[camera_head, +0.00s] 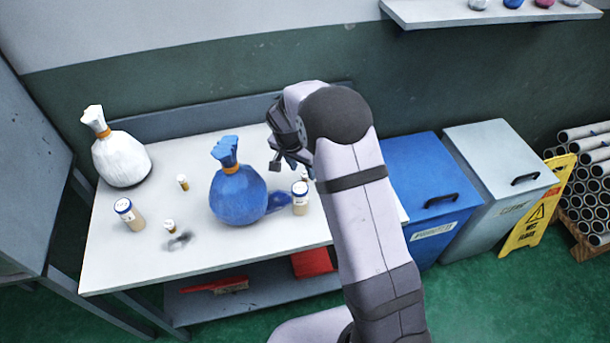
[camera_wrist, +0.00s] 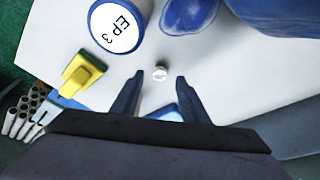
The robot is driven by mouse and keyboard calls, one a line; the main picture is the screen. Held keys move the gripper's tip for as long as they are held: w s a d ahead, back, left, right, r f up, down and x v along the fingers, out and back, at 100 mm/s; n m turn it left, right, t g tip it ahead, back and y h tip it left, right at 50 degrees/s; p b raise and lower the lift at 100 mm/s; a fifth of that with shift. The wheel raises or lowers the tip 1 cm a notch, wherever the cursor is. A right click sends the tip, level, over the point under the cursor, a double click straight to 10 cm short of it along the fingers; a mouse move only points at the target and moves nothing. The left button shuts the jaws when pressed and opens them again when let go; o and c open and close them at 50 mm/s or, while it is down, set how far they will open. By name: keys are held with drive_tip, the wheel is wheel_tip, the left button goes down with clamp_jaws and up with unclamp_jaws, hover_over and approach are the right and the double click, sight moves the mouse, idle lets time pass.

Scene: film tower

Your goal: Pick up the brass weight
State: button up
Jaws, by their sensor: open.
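A small brass-coloured piece with a pale top (camera_head: 304,174), likely the brass weight, stands on the table near my gripper (camera_head: 290,163), partly covered by it. In the wrist view it appears as a small round pale top (camera_wrist: 161,73). It lies between the two spread fingertips of my gripper (camera_wrist: 160,80) as seen from above, with clear space on both sides. My gripper is open and empty; its height over the piece is hard to judge. Two similar small pieces stand farther left, one near the middle (camera_head: 183,182) and one closer to the front (camera_head: 169,226).
A blue tied bag (camera_head: 238,195) is just left. Another jar (camera_head: 129,214) and a white bag (camera_head: 121,160) stand farther left. A yellow-green block (camera_wrist: 82,73) shows in the wrist view.

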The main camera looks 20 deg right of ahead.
sight(304, 176)
drive_tip(key=shift+p+x, duration=0.4)
drive_tip(key=shift+x, duration=1.1)
drive_tip(key=shift+r, duration=0.1)
clamp_jaws()
wheel_tip(304, 176, up, 10)
drive_tip(key=b, duration=0.2)
drive_tip(key=shift+b, duration=0.4)
